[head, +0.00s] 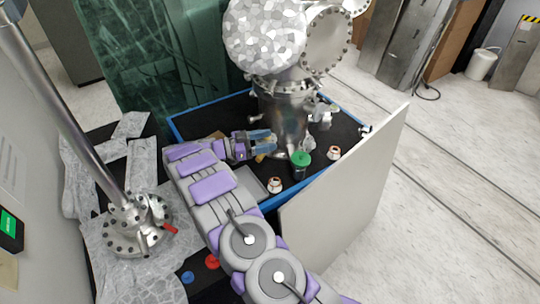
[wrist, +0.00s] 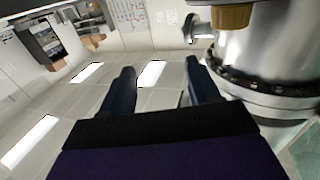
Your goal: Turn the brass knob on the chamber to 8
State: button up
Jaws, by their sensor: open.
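The steel chamber (head: 290,122) stands upright on the black bench top, with a flanged neck above. It also shows at the right of the wrist view (wrist: 275,45), with a bolted flange ring. A brass knob (wrist: 232,16) shows at the top edge of the wrist view, against the chamber and partly cut off; its number marks cannot be read. My gripper (head: 268,142) is beside the chamber's left side in the head view. In the wrist view its two dark fingers (wrist: 160,82) are apart with nothing between them. The knob is outside the finger gap, up and to the right.
A green-capped jar (head: 301,160) and small copper-and-white fittings (head: 275,185) stand near the chamber's base. A pale upright panel (head: 345,195) borders the bench on the right. A flanged steel column (head: 138,225) stands at the left, and green glassy sheeting (head: 150,60) is behind.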

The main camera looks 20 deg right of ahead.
jog(key=s+a+p, duration=0.1)
jog(key=s, duration=0.7)
jog(key=shift+s+a+r, duration=0.2)
jog(key=shift+a+r, duration=0.1)
jog(key=shift+r, duration=0.1)
